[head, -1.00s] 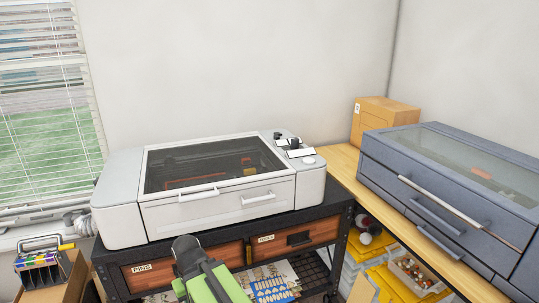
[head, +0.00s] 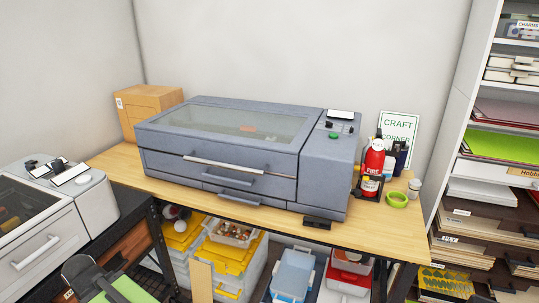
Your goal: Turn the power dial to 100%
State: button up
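A blue-grey machine (head: 225,150) with a clear lid sits shut on the wooden bench. Its control panel (head: 338,127), at the top right, has a white plate, small dark controls and a green button (head: 334,135). A white machine (head: 40,235) stands at the left, partly out of frame. Its panel has a white plate (head: 70,174), dark knob-like parts (head: 48,166) and a round pale button (head: 83,180). I cannot read any labels or tell which control is the power dial. My green and dark arm shows at the lower left; no gripper fingers are visible.
A cardboard box (head: 146,110) stands behind the blue-grey machine. A red extinguisher (head: 374,158), a green tape roll (head: 397,200) and a craft sign (head: 398,126) stand to its right. Storage bins fill the space under the bench (head: 275,222). Shelves (head: 465,140) stand at the right.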

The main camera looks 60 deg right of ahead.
aim_at(329, 125)
jog(key=z, duration=0.15)
jog(key=k, duration=2.1)
jog(key=z, duration=1.1)
jog(key=i, duration=1.2)
